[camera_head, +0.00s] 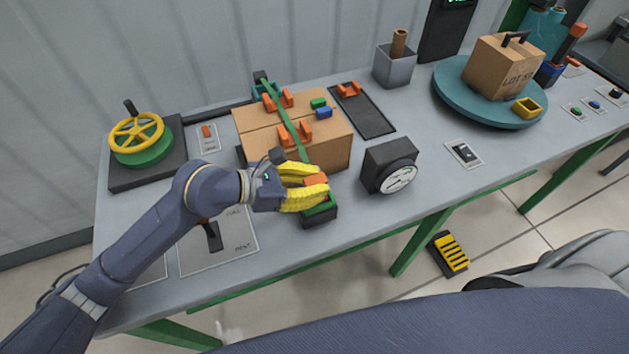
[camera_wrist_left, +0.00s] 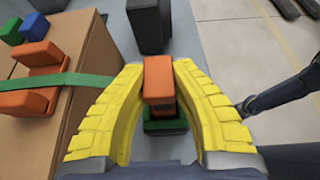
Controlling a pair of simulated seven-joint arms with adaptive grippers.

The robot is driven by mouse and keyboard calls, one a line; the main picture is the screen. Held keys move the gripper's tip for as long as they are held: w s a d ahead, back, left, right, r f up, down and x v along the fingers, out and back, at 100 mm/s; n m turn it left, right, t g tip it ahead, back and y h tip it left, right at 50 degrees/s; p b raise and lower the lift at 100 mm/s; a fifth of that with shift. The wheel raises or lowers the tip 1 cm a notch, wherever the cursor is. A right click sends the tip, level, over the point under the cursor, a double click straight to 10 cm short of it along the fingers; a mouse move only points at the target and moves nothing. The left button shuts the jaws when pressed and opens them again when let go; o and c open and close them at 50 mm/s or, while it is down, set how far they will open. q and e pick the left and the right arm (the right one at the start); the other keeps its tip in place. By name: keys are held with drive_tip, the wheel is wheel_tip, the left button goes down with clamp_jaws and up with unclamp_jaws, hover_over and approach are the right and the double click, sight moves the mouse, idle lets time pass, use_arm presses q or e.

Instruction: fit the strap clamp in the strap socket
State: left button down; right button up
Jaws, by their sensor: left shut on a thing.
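The orange strap clamp (camera_head: 317,182) is between the yellow fingers of my left gripper (camera_head: 306,187), which are shut on it. It also shows between the fingers in the left wrist view (camera_wrist_left: 158,80). The dark strap socket (camera_head: 320,217) with a green top stands at the table's front edge, right at the clamp. Its green part shows behind the clamp in the left wrist view (camera_wrist_left: 165,126). I cannot tell whether the clamp is in the socket or just over it. The green strap (camera_head: 287,118) runs across the box to my gripper. My right gripper is not in view.
A cardboard box (camera_head: 335,143) with orange guides stands behind my gripper. A black dial block (camera_head: 388,168) stands right of the socket. A yellow handwheel (camera_head: 137,133) is at the left and a turntable (camera_head: 462,105) at the back right.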

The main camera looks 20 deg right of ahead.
use_arm(q)
drive_tip(key=shift+f, duration=0.55)
drive_tip(key=c, duration=1.1)
unclamp_jaws()
